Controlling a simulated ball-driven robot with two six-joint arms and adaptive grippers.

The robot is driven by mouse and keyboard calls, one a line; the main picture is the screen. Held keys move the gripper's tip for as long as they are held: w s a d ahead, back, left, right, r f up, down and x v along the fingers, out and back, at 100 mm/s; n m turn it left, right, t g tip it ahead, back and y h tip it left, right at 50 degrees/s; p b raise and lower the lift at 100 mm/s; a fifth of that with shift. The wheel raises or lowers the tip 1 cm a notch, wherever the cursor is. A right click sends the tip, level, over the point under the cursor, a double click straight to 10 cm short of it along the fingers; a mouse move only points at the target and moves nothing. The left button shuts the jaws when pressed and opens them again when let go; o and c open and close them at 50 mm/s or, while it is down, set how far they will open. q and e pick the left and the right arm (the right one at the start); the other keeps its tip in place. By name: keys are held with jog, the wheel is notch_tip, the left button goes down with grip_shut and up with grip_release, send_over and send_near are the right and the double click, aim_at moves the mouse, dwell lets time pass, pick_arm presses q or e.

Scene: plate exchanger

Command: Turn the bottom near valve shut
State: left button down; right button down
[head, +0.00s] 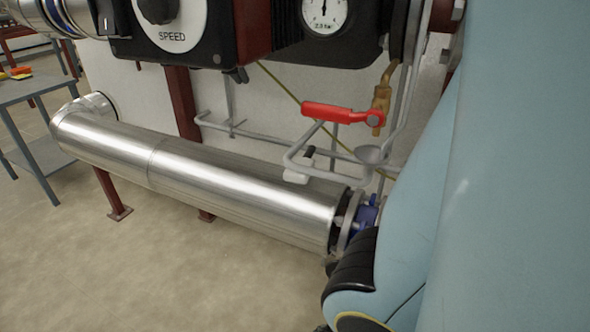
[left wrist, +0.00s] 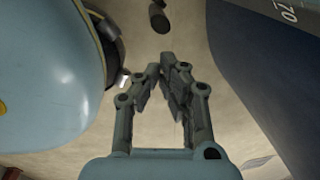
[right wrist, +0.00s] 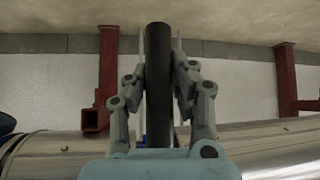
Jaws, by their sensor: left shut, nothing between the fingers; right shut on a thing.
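My right gripper (right wrist: 160,68) is shut on a long dark bar (right wrist: 157,36), which looks like a valve's lever, standing upright between the fingers in the right wrist view. A little blue shows behind its lower end. In the head view, a blue valve body (head: 366,214) sits at the near end of the big steel pipe, partly hidden by my right arm. The head view shows neither gripper. My left gripper (left wrist: 166,65) is shut and empty over the floor in the left wrist view.
The steel pipe (head: 215,182) crosses the head view low down. Above it are a red lever (head: 335,112) on a brass fitting, a thin grey pipe (head: 255,138) and a gauge (head: 324,13). A grey table (head: 32,90) stands at left. The floor in front is clear.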

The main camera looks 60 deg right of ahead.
jog(key=shift+s+a+f, duration=0.1)
jog(key=shift+s, duration=0.45)
jog(key=c, duration=1.2)
grip_release()
jog(key=shift+o, duration=0.5)
jog(key=shift+w, duration=0.1)
jog(key=shift+w, duration=0.2)
